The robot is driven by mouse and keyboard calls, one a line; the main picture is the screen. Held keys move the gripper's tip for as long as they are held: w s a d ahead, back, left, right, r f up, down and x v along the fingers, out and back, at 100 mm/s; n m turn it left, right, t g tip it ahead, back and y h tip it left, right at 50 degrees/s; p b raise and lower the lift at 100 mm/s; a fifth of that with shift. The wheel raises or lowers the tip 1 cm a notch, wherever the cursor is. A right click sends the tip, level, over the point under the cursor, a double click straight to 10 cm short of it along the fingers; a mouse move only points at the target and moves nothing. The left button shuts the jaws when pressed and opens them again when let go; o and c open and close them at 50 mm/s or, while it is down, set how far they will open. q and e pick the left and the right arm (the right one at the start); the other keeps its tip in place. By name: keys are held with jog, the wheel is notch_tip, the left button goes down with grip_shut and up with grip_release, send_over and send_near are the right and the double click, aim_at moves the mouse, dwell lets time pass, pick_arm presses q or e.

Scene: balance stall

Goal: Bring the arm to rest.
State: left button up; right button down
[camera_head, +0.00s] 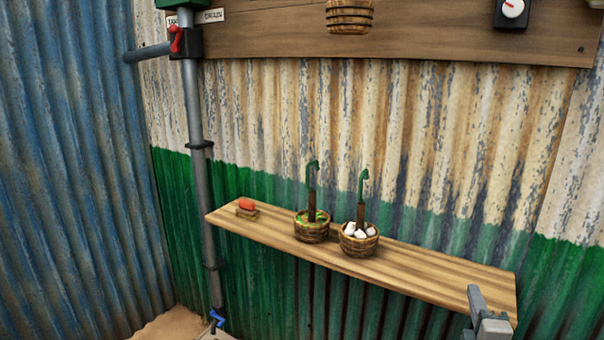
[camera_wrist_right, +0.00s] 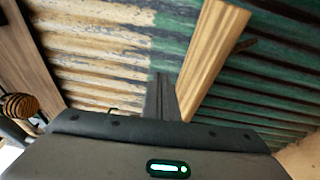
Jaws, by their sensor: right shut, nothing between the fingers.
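My right gripper (camera_head: 477,302) shows at the lower right of the head view, in front of the right end of the wooden shelf (camera_head: 440,274). Its fingers are together with nothing between them. In the right wrist view the shut fingers (camera_wrist_right: 161,97) point toward the corrugated wall, with the shelf (camera_wrist_right: 212,60) just right of them. No object touches the gripper as far as I can see. My left gripper is in neither view.
On the shelf stand a basket with green contents (camera_head: 312,232), a basket with white pieces (camera_head: 358,244), both with green hooks, and a red item on a small block (camera_head: 246,206). A pipe with a red valve lever (camera_head: 176,38) runs down the left. A basket (camera_head: 349,16) hangs above.

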jog(key=s+a+f+m+g, duration=0.2)
jog(key=s+f+m+g, duration=0.15)
jog(key=f, duration=0.35)
jog(key=s+a+f+m+g, duration=0.1)
jog(key=s+f+m+g, duration=0.1)
jog(key=s+f, duration=0.45)
jog(key=s+a+f+m+g+y, duration=0.2)
jog(key=s+a+f+m+g, duration=0.15)
jog(key=s+f, duration=0.4)
jog(key=s+a+f+m+g+y, duration=0.15)
jog(key=s+a+f, duration=0.25)
jog(key=s, duration=0.7)
jog(key=s+a+f+m+g+y, duration=0.2)
jog(key=s+a+f+m+g, duration=0.15)
jog(key=s+f, duration=0.4)
jog(key=s+a+f+x, duration=0.1)
jog(key=s+x, duration=0.1)
jog(key=x, duration=0.9)
jog(key=s+x, duration=0.2)
jog(key=x, duration=0.9)
jog(key=s+f, duration=0.4)
jog(key=f, duration=0.4)
jog(key=s+f+n+t, duration=0.1)
jog(key=s+f, duration=0.4)
jog(key=f, duration=0.4)
jog(key=shift+s+a+f, duration=0.2)
jog(key=shift+a+f, duration=0.05)
